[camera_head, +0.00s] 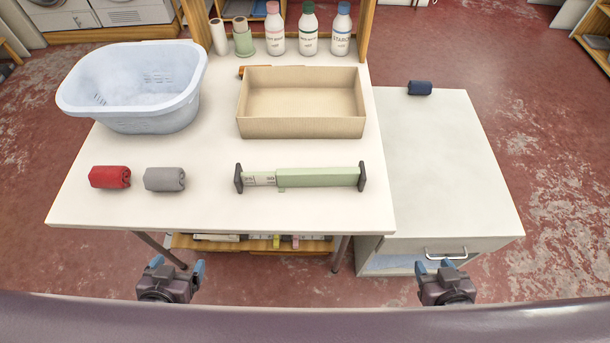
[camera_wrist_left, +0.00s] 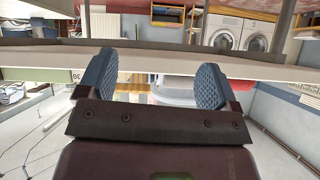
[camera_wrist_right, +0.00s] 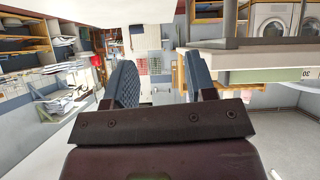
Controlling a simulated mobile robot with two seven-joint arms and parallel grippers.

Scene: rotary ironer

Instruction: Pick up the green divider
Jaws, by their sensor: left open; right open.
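The green divider (camera_head: 315,177) lies on the white table (camera_head: 215,212) near its front edge. It is a long pale green bar with dark end pieces and a white, printed section at its left. My left gripper (camera_head: 173,268) is open and empty in front of the table, below and left of the divider. Its blue pads also show apart in the left wrist view (camera_wrist_left: 153,82). My right gripper (camera_head: 434,265) is open and empty in front of the drawer cabinet, right of the divider. Its spread pads show in the right wrist view (camera_wrist_right: 162,82).
An open tan box (camera_head: 300,128) stands behind the divider. A light blue basket (camera_head: 140,118) is at the back left. Red (camera_head: 110,177) and grey (camera_head: 165,179) rolls lie left. Bottles (camera_head: 308,35) stand behind. A navy roll (camera_head: 419,88) lies on the cabinet (camera_head: 450,160), whose top is mostly clear.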

